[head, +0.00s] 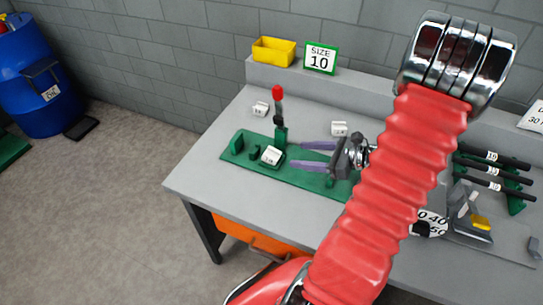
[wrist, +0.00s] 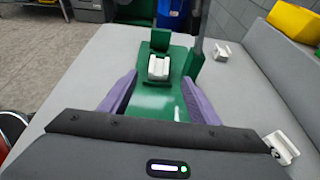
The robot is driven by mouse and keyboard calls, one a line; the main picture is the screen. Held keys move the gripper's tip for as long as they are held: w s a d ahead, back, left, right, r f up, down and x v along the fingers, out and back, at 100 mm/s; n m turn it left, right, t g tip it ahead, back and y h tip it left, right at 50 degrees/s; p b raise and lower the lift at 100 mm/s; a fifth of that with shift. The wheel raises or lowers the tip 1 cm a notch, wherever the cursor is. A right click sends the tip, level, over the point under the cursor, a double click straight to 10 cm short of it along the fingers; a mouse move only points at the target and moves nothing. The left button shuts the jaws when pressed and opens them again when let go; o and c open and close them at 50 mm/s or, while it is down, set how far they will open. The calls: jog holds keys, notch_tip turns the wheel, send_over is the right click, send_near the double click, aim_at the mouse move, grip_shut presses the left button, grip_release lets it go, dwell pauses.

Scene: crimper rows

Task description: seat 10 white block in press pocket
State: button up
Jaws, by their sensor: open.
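A white block (head: 271,155) with a small dark marking sits on a raised green part of the press base (head: 232,155), beside the lever with the red knob (head: 277,92). In the wrist view this block (wrist: 158,68) lies just ahead of my fingertips, near an upright green plate. I cannot tell whether it is fully down in the pocket. My gripper (head: 298,155) is open, its two purple fingers pointing at the block with a gap around it. It is empty. The sign (head: 320,59) reads "SIZE 10". The block markings are too small to read.
Two more white blocks lie on the grey bench (head: 205,175): one behind the lever (head: 261,108), one behind my gripper (head: 339,128). A yellow bin (head: 274,51) stands on the back ledge. Black rods (head: 497,172) are racked at right. The bench's left front is clear.

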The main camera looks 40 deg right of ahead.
aim_at(267, 152)
jog(key=shift+x, duration=2.15)
jog(key=shift+x, duration=2.6)
jog(key=shift+r, duration=0.15)
jog(key=shift+c, duration=0.5)
jog(key=c, duration=1.2)
jog(key=shift+o, duration=0.2)
jog(key=shift+r, duration=0.1)
